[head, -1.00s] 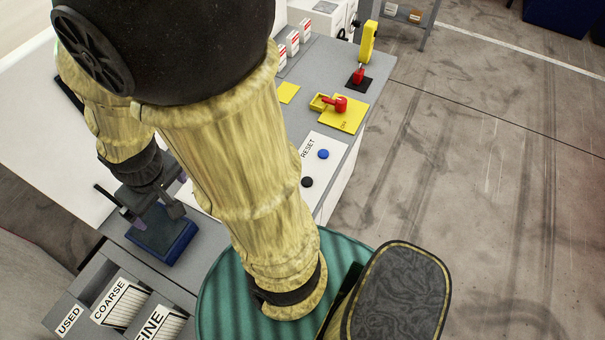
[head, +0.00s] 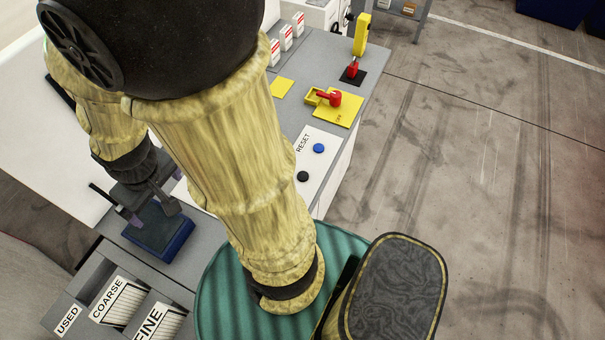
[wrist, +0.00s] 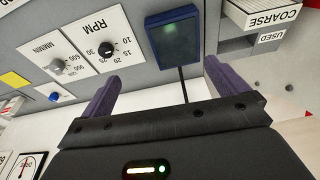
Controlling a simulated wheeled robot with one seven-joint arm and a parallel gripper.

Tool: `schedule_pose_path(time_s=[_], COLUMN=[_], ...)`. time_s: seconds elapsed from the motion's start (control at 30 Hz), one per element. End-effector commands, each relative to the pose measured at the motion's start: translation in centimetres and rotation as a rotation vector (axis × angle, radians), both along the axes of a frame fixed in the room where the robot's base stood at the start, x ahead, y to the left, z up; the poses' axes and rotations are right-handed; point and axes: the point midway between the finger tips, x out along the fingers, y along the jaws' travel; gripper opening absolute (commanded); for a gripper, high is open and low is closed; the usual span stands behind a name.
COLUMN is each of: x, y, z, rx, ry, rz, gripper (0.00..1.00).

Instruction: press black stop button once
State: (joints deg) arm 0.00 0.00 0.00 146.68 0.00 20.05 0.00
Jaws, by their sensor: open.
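The black button (head: 303,176) sits on a white panel of the grey console, below a blue button (head: 319,148) marked RESET in the head view. My gripper (head: 152,207) is to the left of it, well apart, over a dark blue boxed device (head: 165,238). In the wrist view my gripper (wrist: 161,75) is open with nothing between its purple fingers. Ahead of them is the blue device (wrist: 174,40) with a dark screen. A small blue button (wrist: 55,97) shows at left; I cannot pick out the black button there.
A red lever (head: 330,98) on a yellow plate stands farther back on the console. A black RPM knob (wrist: 106,49) and a grey knob (wrist: 58,66) are in the wrist view. Bins marked COARSE (head: 112,297) are at lower left.

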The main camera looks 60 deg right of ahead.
Motion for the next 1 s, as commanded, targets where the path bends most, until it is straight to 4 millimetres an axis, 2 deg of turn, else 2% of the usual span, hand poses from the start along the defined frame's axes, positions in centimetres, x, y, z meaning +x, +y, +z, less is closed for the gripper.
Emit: schedule_pose_path(time_s=[0.03, 0.07, 0.4, 0.5, 1.0], x=[0.00, 0.00, 0.00, 0.00, 0.00], y=[0.00, 0.00, 0.00, 0.00, 0.00], z=[0.00, 0.00, 0.00, 0.00, 0.00], rx=[0.000, 0.000, 0.000, 0.000, 0.000], ry=[0.000, 0.000, 0.000, 0.000, 0.000], rz=[0.000, 0.000, 0.000, 0.000, 0.000], gripper=[0.88, 0.82, 0.16, 0.00, 0.00])
